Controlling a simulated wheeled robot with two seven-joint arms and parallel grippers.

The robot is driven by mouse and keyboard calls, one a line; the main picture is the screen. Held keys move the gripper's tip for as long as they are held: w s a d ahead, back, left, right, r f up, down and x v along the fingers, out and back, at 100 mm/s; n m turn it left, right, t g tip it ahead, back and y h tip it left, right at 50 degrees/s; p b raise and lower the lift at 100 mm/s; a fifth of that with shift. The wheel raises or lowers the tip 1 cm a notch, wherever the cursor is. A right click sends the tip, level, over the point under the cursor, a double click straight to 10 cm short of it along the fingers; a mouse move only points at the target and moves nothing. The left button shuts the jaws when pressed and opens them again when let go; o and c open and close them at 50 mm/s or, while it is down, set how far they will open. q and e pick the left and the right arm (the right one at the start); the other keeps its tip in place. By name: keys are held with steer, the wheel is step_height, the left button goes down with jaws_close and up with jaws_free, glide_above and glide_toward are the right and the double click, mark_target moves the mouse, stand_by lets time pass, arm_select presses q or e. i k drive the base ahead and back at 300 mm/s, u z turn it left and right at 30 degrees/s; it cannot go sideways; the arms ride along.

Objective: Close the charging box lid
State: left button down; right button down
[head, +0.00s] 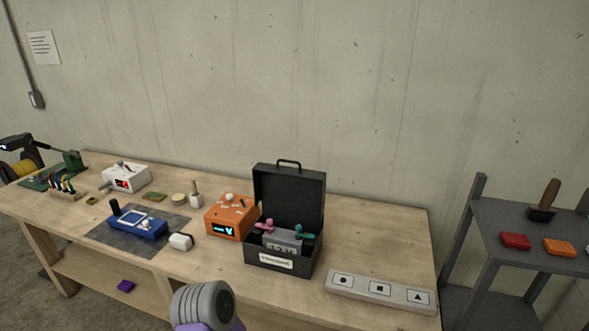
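The charging box is a black case (255,250) on the workbench, right of the middle. Its lid (290,190) stands open and upright at the back, with a carry handle on its top edge. A grey block (282,241) sits inside, with a pink item (265,225) and a teal item (305,233) at its top. A white label is on the box front. Neither of my grippers shows in the head view. A grey and purple part at the bottom edge looks like one of my arm links.
An orange device (229,218) stands close left of the box. A button panel (380,290) lies to its right. A blue device (137,227) and white device (126,178) are farther left. A dark shelf (540,235) stands right of the workbench (400,235).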

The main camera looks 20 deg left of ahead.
mark_target(299, 189)
steer(key=k, duration=0.5)
steer(key=u, duration=1.35)
steer(key=i, duration=1.15)
steer(key=z, duration=1.45)
